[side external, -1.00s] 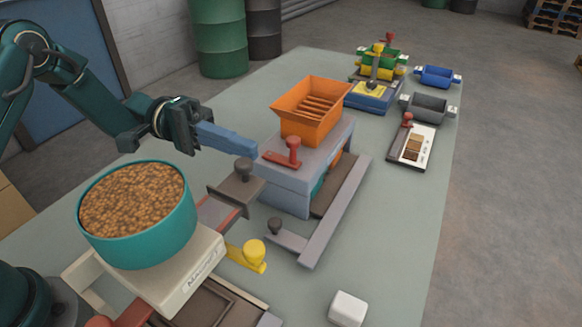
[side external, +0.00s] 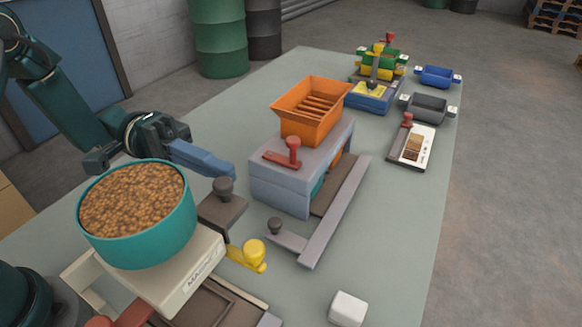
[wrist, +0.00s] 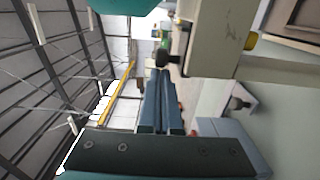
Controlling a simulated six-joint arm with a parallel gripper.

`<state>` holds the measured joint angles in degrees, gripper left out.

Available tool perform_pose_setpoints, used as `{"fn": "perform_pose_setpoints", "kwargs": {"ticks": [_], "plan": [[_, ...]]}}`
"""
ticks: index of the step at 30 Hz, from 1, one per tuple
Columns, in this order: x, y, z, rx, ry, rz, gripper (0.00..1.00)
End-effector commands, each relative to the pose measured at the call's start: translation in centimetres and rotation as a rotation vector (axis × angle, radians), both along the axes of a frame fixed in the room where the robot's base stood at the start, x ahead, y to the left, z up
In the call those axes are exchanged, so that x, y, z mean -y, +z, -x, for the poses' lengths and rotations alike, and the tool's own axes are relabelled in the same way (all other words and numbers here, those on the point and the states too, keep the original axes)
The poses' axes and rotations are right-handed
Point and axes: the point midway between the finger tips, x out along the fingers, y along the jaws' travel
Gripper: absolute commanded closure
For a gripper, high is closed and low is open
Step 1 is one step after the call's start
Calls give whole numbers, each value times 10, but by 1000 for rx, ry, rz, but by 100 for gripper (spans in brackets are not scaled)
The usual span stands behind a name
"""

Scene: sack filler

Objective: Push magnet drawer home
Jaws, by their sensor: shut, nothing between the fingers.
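The likely magnet drawer is a dark grey-brown plate (side external: 224,214) with an upright dark knob (side external: 223,190). It sits against the right side of the cream housing (side external: 190,275) under the teal bowl. My gripper (side external: 228,171) is shut and empty, its blue fingers slanting down to just behind and above the knob. Whether they touch the drawer cannot be told. In the wrist view the closed fingers (wrist: 163,105) point towards a dark knob-like part (wrist: 162,60) beside the cream housing (wrist: 215,40).
The teal bowl of brown pellets (side external: 135,205) stands left, close to my gripper. A yellow knob (side external: 254,250) is in front of the drawer. The grey box (side external: 280,188) with orange hopper (side external: 310,112) and red handle (side external: 292,150) stands right. Free table lies beyond the gripper.

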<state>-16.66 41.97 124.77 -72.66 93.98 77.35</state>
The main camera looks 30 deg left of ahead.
Motion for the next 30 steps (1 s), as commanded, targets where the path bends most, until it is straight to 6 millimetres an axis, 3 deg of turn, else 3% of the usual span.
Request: {"fn": "perform_pose_setpoints", "kwargs": {"ticks": [17, 28, 30], "plan": [[0, 0, 6, -2, -8, 2, 100], [-9, 0, -34, 5, 3, 0, 100], [-26, 0, -37, 3, 13, 0, 100]]}}
